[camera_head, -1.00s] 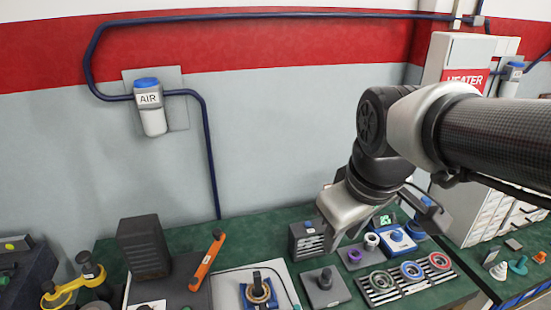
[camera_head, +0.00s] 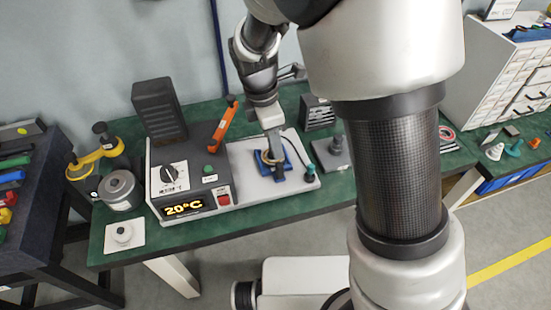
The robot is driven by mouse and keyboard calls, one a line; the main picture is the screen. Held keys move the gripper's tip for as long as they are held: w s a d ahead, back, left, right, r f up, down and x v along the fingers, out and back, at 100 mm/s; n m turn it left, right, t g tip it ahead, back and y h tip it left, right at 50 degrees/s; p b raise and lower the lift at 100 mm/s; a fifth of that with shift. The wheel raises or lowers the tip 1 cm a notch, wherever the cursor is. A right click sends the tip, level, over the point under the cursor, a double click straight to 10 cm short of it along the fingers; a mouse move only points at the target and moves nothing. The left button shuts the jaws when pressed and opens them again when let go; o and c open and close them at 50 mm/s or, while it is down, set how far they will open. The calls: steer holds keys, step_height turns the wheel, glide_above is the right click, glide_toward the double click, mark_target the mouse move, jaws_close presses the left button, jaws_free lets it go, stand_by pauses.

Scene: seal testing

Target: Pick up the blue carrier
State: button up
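The blue carrier (camera_head: 285,171) sits on the light grey plate (camera_head: 244,183) of the test unit. A brass-coloured ring (camera_head: 266,159) lies on it. My gripper (camera_head: 276,166) points down over the carrier, with its fingers at the ring and the carrier's middle. The fingers are seen nearly edge-on and hide the middle of the carrier, so I cannot tell whether they are apart or closed on it. The carrier appears to rest flat on the plate.
The control box (camera_head: 186,188) reading 20°C stands left of the plate. A grey block with a knob (camera_head: 331,153) stands to the right. My arm hides the bench's right part.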

mark_target(279, 165)
steer(key=f, duration=0.3)
steer(key=d+f, duration=0.1)
steer(key=f, duration=0.6)
steer(key=shift+w+d+b, duration=0.1)
steer(key=shift+d+b, duration=0.15)
steer(key=shift+b, duration=0.1)
jaws_close()
